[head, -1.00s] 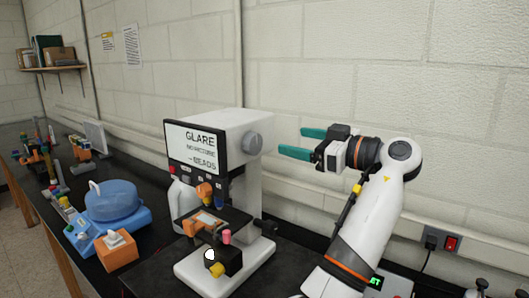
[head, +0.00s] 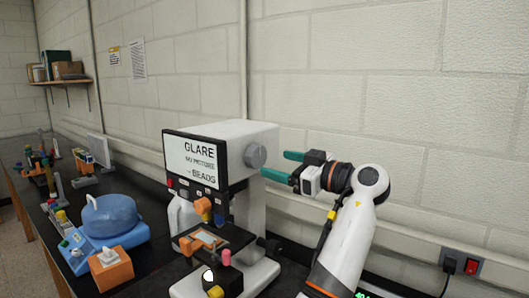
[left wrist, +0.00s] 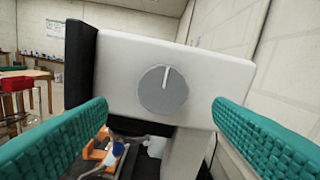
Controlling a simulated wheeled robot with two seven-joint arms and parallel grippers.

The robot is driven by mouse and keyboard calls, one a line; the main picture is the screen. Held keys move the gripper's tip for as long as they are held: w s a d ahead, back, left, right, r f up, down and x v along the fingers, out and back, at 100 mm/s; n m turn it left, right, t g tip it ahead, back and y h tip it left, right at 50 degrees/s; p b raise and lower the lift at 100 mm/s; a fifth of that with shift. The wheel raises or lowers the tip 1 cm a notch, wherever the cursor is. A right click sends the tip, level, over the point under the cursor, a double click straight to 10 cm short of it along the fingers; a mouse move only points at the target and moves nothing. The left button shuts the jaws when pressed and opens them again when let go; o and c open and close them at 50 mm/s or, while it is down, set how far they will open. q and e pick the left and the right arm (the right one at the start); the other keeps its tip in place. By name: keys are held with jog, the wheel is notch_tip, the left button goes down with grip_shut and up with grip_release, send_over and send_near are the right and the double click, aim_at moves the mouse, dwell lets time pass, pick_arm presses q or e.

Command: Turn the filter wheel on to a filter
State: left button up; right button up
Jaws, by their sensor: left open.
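The filter wheel (head: 255,156) is a round grey knob on the side of the white microscope-like machine (head: 222,131). My left gripper (head: 278,164) has teal fingers and is open and empty, just right of the wheel. In the left wrist view its fingers lie to either side of the wheel, with gaps, not touching it. The machine's screen (head: 196,160) reads "GLARE" and "BEADS", with a blurred middle line. My right gripper does not show.
The stage (head: 205,240) with orange and yellow parts sits below the screen. A blue round-lidded device (head: 110,218) and an orange box (head: 110,270) stand to the left on the black bench. The wall is close behind; a red switch (head: 471,266) is at right.

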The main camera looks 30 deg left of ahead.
aim_at(260, 159)
pick_arm(q)
jog(key=a+p, duration=0.1)
jog(key=a, duration=0.1)
jog(key=w+a+p, duration=0.1)
jog(key=a, duration=0.1)
jog(key=shift+a, duration=0.35)
jog(key=shift+s+a, duration=0.15)
jog(key=shift+a, duration=0.3)
jog(key=shift+f, duration=0.1)
jog(key=shift+c, duration=0.8)
jog(key=c, duration=0.8)
